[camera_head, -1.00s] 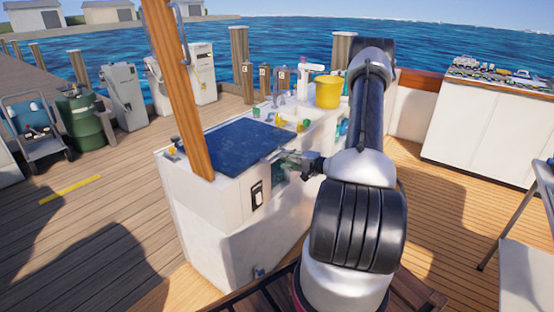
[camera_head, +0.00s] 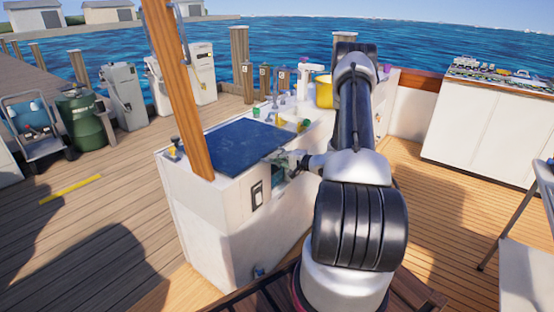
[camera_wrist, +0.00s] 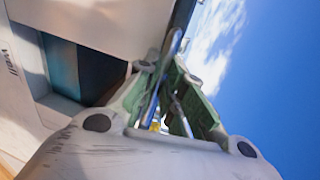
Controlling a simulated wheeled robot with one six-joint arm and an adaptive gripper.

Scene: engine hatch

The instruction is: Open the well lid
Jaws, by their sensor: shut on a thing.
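The well lid (camera_head: 238,145) is a dark blue panel on top of the white console. It looks closed and flat. My gripper (camera_head: 282,158) is at the lid's right edge, above an opening in the console's side. In the wrist view, the green-padded fingers of my gripper (camera_wrist: 168,92) are shut on a thin, grey-blue bar at the lid's edge (camera_wrist: 176,42). Whether this bar is a handle or the lid's rim cannot be told. My arm hides part of the console's right side.
A wooden post (camera_head: 180,90) rises at the console's near left corner. A yellow bucket (camera_head: 323,91), bottles and small items stand behind the lid. A white cabinet (camera_head: 490,125) stands at the right. Open deck (camera_head: 425,215) lies between it and the console.

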